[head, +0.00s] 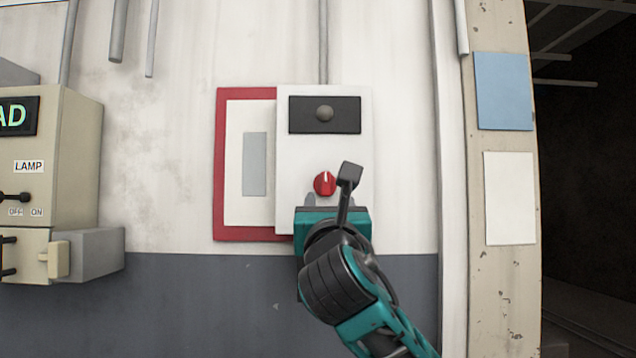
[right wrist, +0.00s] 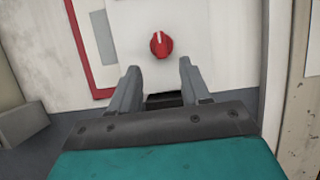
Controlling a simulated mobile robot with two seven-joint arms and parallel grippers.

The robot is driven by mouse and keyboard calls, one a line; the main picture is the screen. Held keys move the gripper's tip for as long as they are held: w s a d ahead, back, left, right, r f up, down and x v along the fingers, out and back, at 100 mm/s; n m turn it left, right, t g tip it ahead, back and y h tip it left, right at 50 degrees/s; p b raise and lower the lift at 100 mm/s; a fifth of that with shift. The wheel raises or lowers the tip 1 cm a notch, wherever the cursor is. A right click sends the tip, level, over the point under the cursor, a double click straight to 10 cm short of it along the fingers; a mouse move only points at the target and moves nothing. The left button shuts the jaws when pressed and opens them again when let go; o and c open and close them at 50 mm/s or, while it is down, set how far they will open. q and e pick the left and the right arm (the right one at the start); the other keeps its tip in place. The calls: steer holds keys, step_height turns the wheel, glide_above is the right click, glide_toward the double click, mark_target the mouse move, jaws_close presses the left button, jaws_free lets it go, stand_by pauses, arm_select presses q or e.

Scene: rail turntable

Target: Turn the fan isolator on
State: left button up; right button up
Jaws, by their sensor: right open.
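A red rotary knob (head: 324,183) sits on the lower front of a white wall box (head: 295,155). Its white pointer mark stands about upright. The knob also shows in the right wrist view (right wrist: 161,46), just beyond the fingertips. Above it, a dark panel (head: 299,115) carries a round grey dome that looks unlit. I see no label on this box. My right gripper (head: 325,201) is just below the knob, open and empty; its wrist hides the box's lower edge. In the right wrist view its two fingers (right wrist: 159,67) are spread apart below the knob, not visibly touching it. My left gripper is not in view.
A red-bordered white board (head: 219,170) is behind the box's left side. A beige panel (head: 75,150) with a LAMP label and switch is at far left. A post with blue (head: 503,91) and white sheets (head: 510,198) stands right, beside a dark opening. The wall between is clear.

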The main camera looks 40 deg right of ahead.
mark_target(326, 181)
steer(key=p+x, duration=0.1)
steer(key=x, duration=1)
steer(key=shift+w+d+p, duration=0.15)
steer(key=shift+w+p, duration=0.05)
steer(key=shift+p, duration=0.15)
steer(key=shift+c, duration=0.5)
steer(key=shift+f, duration=0.1)
jaws_close()
